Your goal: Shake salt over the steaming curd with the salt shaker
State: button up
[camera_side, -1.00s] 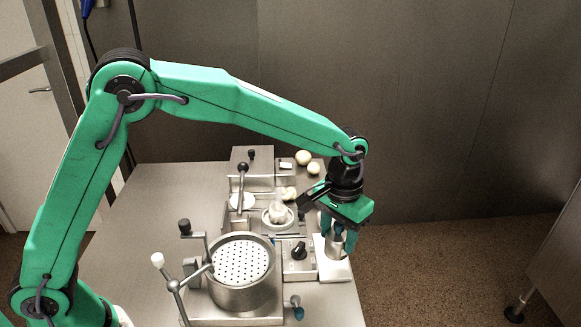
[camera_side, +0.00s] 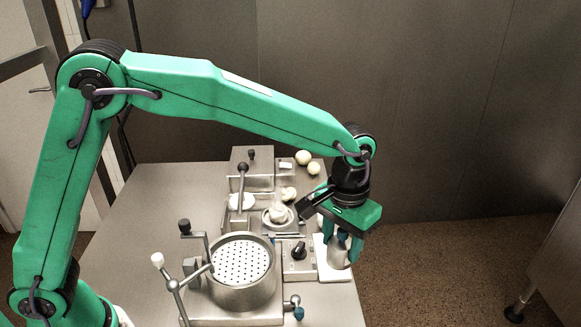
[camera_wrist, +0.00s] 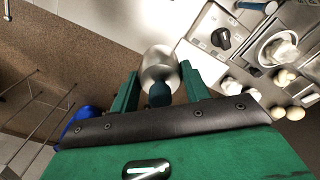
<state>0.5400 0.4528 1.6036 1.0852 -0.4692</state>
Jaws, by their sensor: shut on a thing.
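My gripper (camera_side: 342,240) points down at the right edge of the table, its fingers shut on the salt shaker (camera_side: 339,253), a small silvery metal cylinder. In the wrist view the shaker (camera_wrist: 160,66) sits between the two green fingers of my gripper (camera_wrist: 160,80). I cannot tell whether its base touches the white pad (camera_side: 325,268) under it. The curd (camera_side: 278,212), a pale lump, lies in a small round dish (camera_side: 266,222) left of and behind the gripper. It also shows at the upper right of the wrist view (camera_wrist: 280,50). No steam is clearly visible.
A metal pot (camera_side: 243,296) with a perforated plate and crank handles stands front left of my gripper. A control box with a black knob (camera_side: 299,251) is between them. Pale balls (camera_side: 304,157) lie at the back. The table's left side (camera_side: 160,215) is clear.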

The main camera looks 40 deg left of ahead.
jog(key=w+a+r+n, duration=0.1)
jog(key=w+a+n, duration=0.2)
jog(key=a, duration=0.9)
jog(key=w+a+r+n, duration=0.1)
jog(key=w+a+n, duration=0.2)
jog(key=a, duration=0.9)
jog(key=shift+w+a, duration=0.4)
jog(key=shift+w, duration=0.85)
jog(key=shift+f, duration=1.95)
jog(key=shift+d, duration=0.15)
